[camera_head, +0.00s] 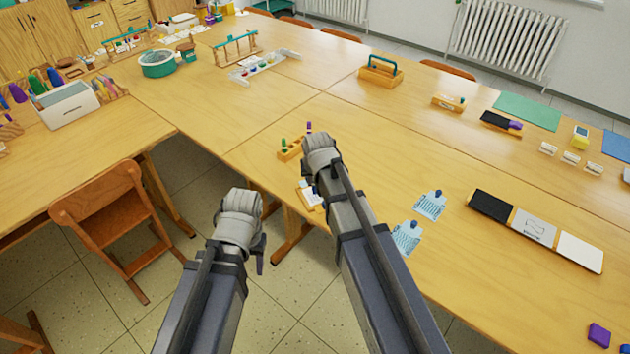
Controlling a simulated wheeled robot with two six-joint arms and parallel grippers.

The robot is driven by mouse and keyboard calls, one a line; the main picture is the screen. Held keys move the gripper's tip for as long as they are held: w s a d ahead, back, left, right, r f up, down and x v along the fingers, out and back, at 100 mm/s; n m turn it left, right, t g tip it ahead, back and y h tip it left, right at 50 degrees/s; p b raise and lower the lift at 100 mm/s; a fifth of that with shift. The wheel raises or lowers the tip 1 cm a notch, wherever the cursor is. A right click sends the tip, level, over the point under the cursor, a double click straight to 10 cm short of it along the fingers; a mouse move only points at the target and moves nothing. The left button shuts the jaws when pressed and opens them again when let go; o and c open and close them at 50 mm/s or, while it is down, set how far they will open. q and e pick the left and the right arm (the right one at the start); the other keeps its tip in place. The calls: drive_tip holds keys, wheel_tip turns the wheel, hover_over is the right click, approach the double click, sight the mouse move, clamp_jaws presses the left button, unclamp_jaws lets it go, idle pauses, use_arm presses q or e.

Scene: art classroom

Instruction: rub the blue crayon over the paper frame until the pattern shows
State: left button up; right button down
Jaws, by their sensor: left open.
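A small wooden frame (307,199) with white paper lies near the table's front edge, partly hidden by my right arm. A small dark blue thing shows at its right side; I cannot tell whether it is the blue crayon. A wooden holder (288,154) with a green and an orange-brown piece stands behind the frame, and a purple piece (309,127) rises beside it. My left gripper (260,254) is open, off the table's front edge over the floor.
Two light blue patterned cut-outs (431,205) lie right of my right arm. A panel strip (535,229) in black, grey and white lies farther right. A wooden chair (113,221) stands at the left. The table's middle is mostly clear.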

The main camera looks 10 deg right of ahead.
use_arm(q)
drive_tip(key=shift+r, duration=0.6)
use_arm(e)
drive_tip(key=shift+r, duration=0.65)
wheel_tip(320, 180, up, 3)
drive_tip(key=p, duration=0.3)
drive_tip(key=shift+p, duration=0.35)
use_arm(q)
wheel_tip(320, 180, up, 3)
use_arm(e)
drive_tip(key=shift+d, duration=0.1)
